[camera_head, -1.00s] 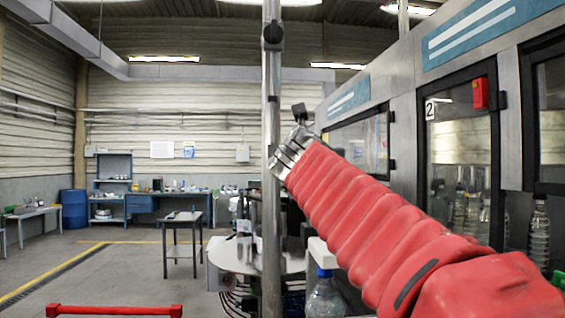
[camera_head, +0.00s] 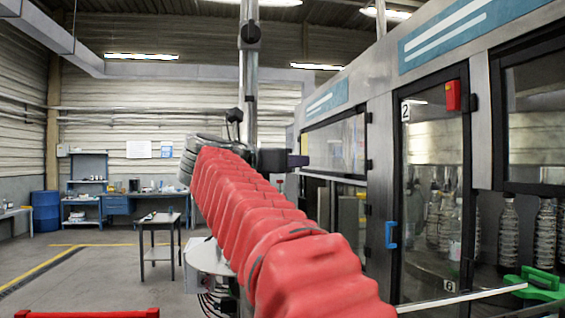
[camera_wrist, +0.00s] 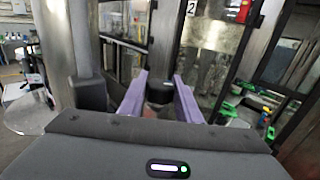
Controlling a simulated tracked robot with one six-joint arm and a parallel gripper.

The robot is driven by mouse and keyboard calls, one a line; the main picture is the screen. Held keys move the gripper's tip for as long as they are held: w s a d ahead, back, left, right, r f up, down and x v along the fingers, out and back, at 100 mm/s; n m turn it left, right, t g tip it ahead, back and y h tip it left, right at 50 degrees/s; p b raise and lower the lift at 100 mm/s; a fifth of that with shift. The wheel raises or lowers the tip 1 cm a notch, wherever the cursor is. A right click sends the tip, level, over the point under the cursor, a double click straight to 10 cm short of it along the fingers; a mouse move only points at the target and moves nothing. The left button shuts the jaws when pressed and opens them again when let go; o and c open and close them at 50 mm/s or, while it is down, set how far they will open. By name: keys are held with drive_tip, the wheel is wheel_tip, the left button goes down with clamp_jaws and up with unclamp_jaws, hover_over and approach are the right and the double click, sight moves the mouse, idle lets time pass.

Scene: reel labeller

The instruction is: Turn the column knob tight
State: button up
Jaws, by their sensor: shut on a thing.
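The column (camera_head: 248,95) is a bright metal post, upright in the head view behind my red-sleeved arm. It is also at the left of the wrist view (camera_wrist: 68,45), with a dark block (camera_wrist: 90,93) on it. In the wrist view, my gripper (camera_wrist: 161,82) has its two purple fingers on either side of a small dark knob (camera_wrist: 160,92), shut on it. The knob's turn and tightness cannot be seen.
A glass-doored machine (camera_head: 435,180) with bottles stands close on the right. A green-ended handle or tool (camera_head: 535,285) is at lower right. A small table (camera_head: 158,222) stands back left, with open floor around it.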

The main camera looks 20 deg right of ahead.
drive_tip(key=shift+w+a+m+g+h, duration=0.2)
drive_tip(key=shift+m+g+h, duration=0.2)
drive_tip(key=shift+m+g, duration=0.2)
drive_tip(key=shift+g, duration=0.5)
drive_tip(key=o, duration=1.1)
drive_tip(key=shift+h, duration=0.3)
drive_tip(key=shift+c, duration=0.2)
drive_tip(key=shift+d+m, duration=0.1)
drive_tip(key=shift+m, duration=0.2)
drive_tip(key=shift+s, duration=0.1)
drive_tip(key=v, duration=1.3)
drive_tip(key=shift+a, duration=0.4)
drive_tip(key=shift+s, duration=0.1)
